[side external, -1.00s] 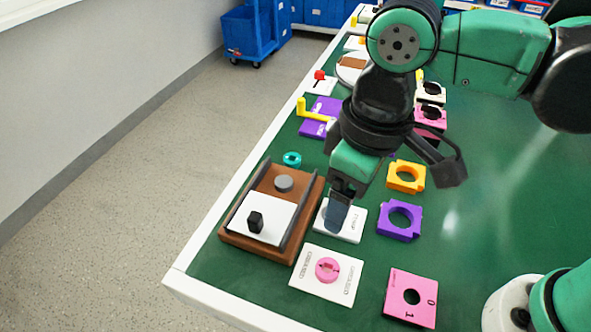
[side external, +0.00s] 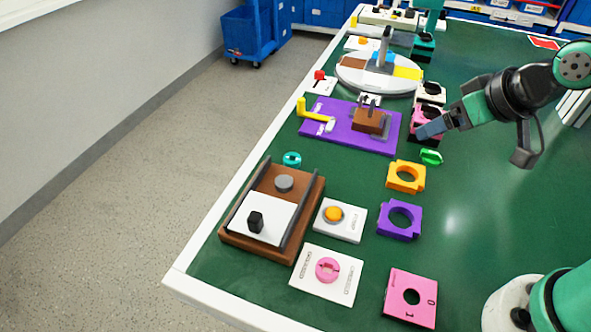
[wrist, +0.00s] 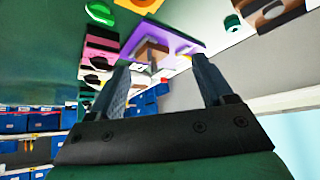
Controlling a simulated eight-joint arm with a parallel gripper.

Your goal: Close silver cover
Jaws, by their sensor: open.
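No part is clearly marked as the silver cover. A grey upright piece (side external: 385,46) stands on the round white plate (side external: 350,82) at the back, and could be it. A grey, metallic-looking part (side external: 369,103) also stands by the brown block (side external: 367,122) on the purple plate (side external: 345,138). My gripper (side external: 425,131) is right of the purple plate, fingers pointing left, near the pink and black pieces. In the wrist view, my gripper (wrist: 158,75) is open and empty, with the purple plate (wrist: 185,44) and brown block (wrist: 150,50) beyond its fingertips.
A brown box (side external: 250,243) with a white panel sits at the front left. A white plate with an orange knob (side external: 333,214), a purple ring (side external: 399,220) and a yellow ring (side external: 406,177) lie nearby.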

